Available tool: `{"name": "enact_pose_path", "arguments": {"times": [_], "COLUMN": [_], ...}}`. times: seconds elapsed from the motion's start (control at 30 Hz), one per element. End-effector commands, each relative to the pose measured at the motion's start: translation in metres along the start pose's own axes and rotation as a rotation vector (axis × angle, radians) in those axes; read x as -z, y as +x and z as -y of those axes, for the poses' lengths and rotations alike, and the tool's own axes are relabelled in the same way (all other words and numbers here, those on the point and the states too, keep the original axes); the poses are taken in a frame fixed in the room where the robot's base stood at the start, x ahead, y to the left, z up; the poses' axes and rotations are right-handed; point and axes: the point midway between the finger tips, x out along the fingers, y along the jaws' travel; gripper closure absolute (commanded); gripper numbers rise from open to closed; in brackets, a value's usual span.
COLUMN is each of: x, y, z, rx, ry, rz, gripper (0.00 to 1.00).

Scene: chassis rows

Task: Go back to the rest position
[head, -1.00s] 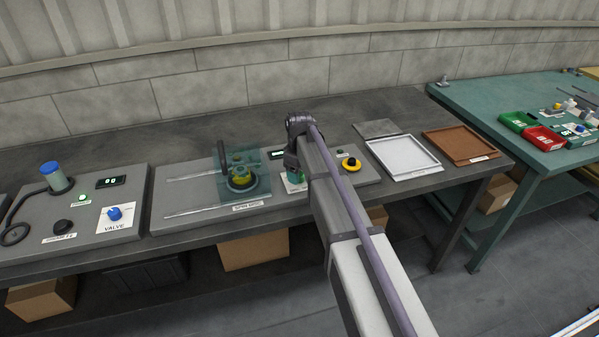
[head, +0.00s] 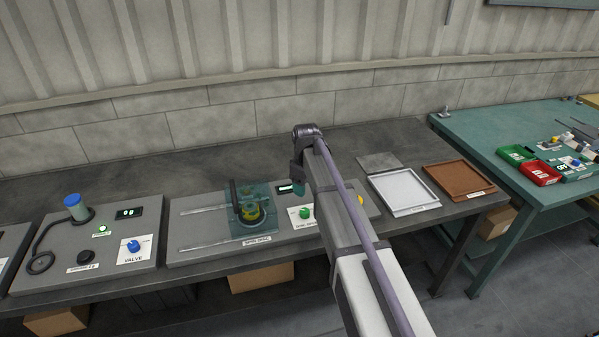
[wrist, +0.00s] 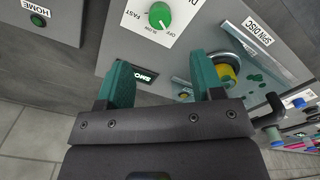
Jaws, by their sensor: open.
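My gripper (head: 298,188) is above the panel with the spin disc. In the wrist view its two teal fingers (wrist: 162,82) are apart with nothing between them. The green knob (head: 305,212) is below it, apart from the fingers. It also shows in the wrist view (wrist: 160,15), on a white plate with the words FAST, SLOW and OFF. The spin disc unit (head: 248,213) is left of my gripper in the head view, with a yellow part under a clear teal guard. In the wrist view the yellow part (wrist: 228,74) is beyond the right finger.
A valve panel (head: 68,252) with a blue knob (head: 133,246) stands at the left. A white tray (head: 404,192) and a brown tray (head: 460,179) lie on the bench at the right. A teal table (head: 485,130) with red and green bins is farther right.

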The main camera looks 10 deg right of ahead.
Motion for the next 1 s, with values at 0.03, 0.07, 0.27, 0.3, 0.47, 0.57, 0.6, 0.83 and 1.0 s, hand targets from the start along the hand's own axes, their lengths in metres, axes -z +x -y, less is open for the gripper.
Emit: {"name": "enact_pose_path", "arguments": {"times": [0.03, 0.07, 0.27, 0.3, 0.47, 0.57, 0.6, 0.83, 1.0], "x": [0.0, 0.0, -0.04, -0.066, -0.154, -0.184, -0.19, -0.19, -0.19], "y": [0.0, 0.0, 0.0, 0.0, 0.0, 0.0, 0.0, 0.0, 0.0], "z": [0.0, 0.0, 0.039, 0.063, 0.149, 0.178, 0.183, 0.184, 0.184], "rx": [0.0, 0.0, 0.0, 0.0, -0.001, -0.001, -0.001, -0.001, -0.001], "ry": [0.0, 0.001, 0.328, 0.435, 0.735, 0.776, 0.774, 0.771, 0.77], "rz": [0.0, 0.0, 0.001, 0.001, 0.0, 0.0, 0.0, 0.0, 0.0], "gripper": [0.39, 0.39, 0.39, 0.39, 0.39, 0.39, 0.39, 0.39, 0.39]}}
